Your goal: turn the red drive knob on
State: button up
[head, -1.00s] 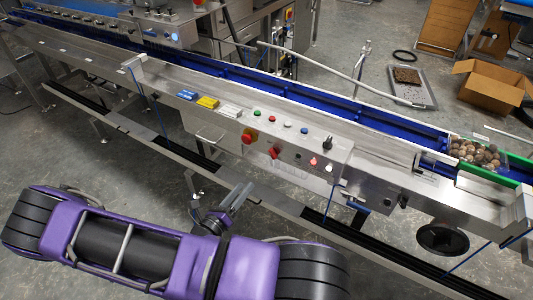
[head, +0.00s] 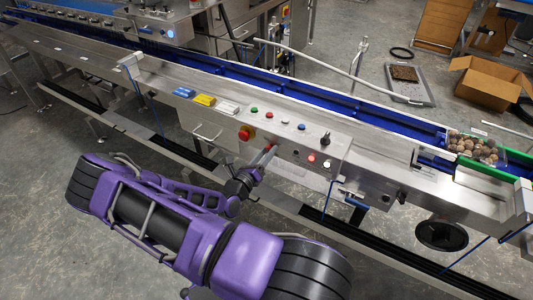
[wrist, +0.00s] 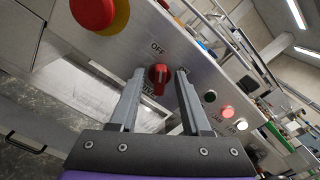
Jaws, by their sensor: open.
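The red drive knob (wrist: 158,75) sits on the front face of the steel control panel, with the word OFF printed above it and another label partly hidden below it. In the wrist view my gripper (wrist: 160,76) is open, with one finger on each side of the knob and gaps visible between fingers and knob. How deep the fingertips reach along the knob I cannot tell. In the head view my gripper (head: 264,157) is at the panel front, and the knob (head: 271,147) is mostly hidden behind it.
A red emergency button on a yellow base (head: 246,133) is left of the knob. Lit indicators (head: 312,158) are to its right. A lower rail runs below the panel.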

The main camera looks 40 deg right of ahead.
grip_shut()
jog(key=shift+r, duration=0.1)
dwell(0.5)
jog(key=shift+s+d+m+p, duration=0.15)
jog(key=shift+m+p, duration=1.7)
jog(key=shift+m, duration=1.6)
jog(key=shift+s+m+p, duration=0.15)
jog(key=shift+m+p, duration=1.7)
jog(key=shift+m, duration=1.6)
